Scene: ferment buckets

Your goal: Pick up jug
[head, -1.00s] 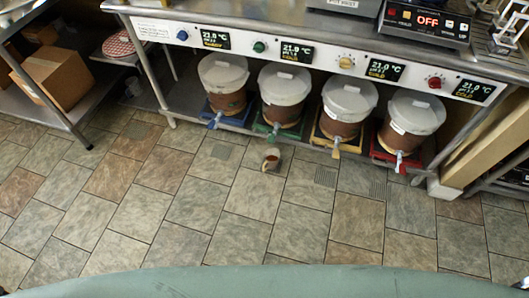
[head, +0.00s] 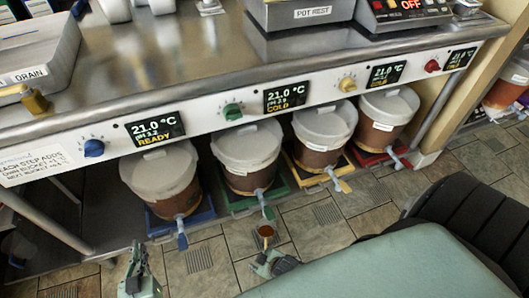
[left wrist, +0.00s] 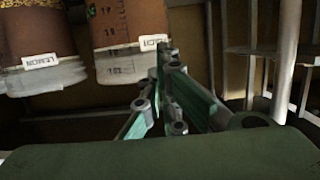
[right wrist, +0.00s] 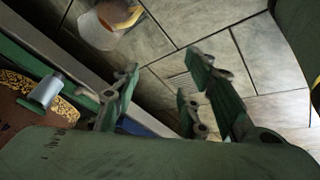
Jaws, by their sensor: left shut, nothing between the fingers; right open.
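The jug (head: 266,233) is a small pale vessel with something brown-orange inside. It is on the tiled floor just in front of the green-tray bucket (head: 248,158), near its spout. My right gripper (head: 268,257) is open and empty, just short of the jug in the head view. In the right wrist view the jug (right wrist: 103,25) shows at the top, beyond the open fingers (right wrist: 160,72) and apart from them. My left gripper (head: 139,258) is shut and empty, low in front of the blue-tray bucket (head: 160,180). The left wrist view shows its closed fingers (left wrist: 165,60) and bucket sides.
A yellow-tray bucket (head: 324,136) and a red-tray bucket (head: 388,116) stand farther right under the steel counter (head: 200,60). Dials and displays line its front panel (head: 215,120). A bucket spout (right wrist: 45,90) is close to the right gripper. Floor tiles (head: 330,215) lie open beyond the jug.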

